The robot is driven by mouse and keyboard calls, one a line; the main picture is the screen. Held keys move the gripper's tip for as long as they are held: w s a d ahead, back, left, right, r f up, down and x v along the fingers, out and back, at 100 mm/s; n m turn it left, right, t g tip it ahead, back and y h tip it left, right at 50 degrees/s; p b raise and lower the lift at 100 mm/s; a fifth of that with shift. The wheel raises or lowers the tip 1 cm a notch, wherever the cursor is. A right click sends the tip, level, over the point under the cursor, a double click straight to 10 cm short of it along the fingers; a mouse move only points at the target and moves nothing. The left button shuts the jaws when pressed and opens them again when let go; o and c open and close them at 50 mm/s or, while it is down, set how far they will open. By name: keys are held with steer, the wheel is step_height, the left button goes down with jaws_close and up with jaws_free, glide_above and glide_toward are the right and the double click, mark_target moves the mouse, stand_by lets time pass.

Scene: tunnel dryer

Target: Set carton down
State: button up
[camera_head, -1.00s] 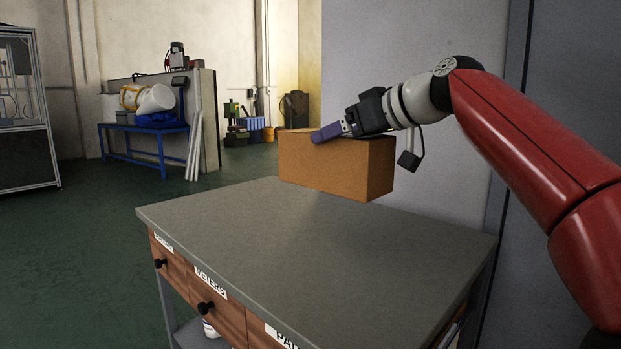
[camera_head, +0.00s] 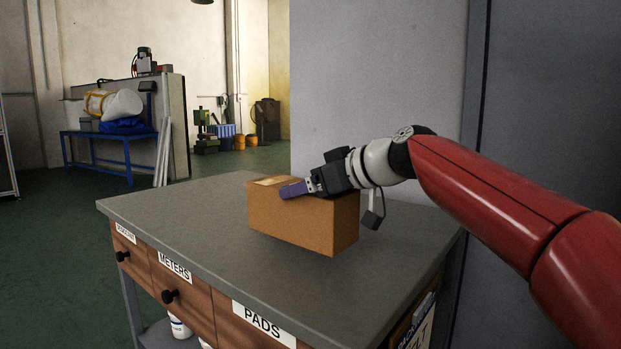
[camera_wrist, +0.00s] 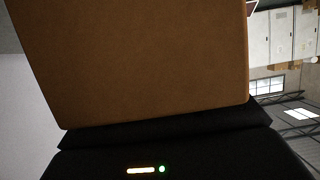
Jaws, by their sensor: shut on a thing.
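The brown carton (camera_head: 300,221) is in my gripper (camera_head: 292,190), over the grey table top (camera_head: 190,215) in the head view. My gripper is shut on the carton near its top. The carton is upright and close above the table or touching it; I cannot tell which.
The table has drawers (camera_head: 180,285) labelled METERS and PADS in front. Its top is clear left of and in front of the carton. A grey wall (camera_head: 380,75) stands behind. A blue bench (camera_head: 110,135) is farther off at the left.

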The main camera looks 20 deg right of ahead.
mark_target(346, 194)
steer(key=shift+f+b, duration=0.4)
steer(key=shift+f, duration=1.2)
steer(key=o, duration=2)
steer(key=shift+f, duration=0.15)
steer(key=v, duration=1.2)
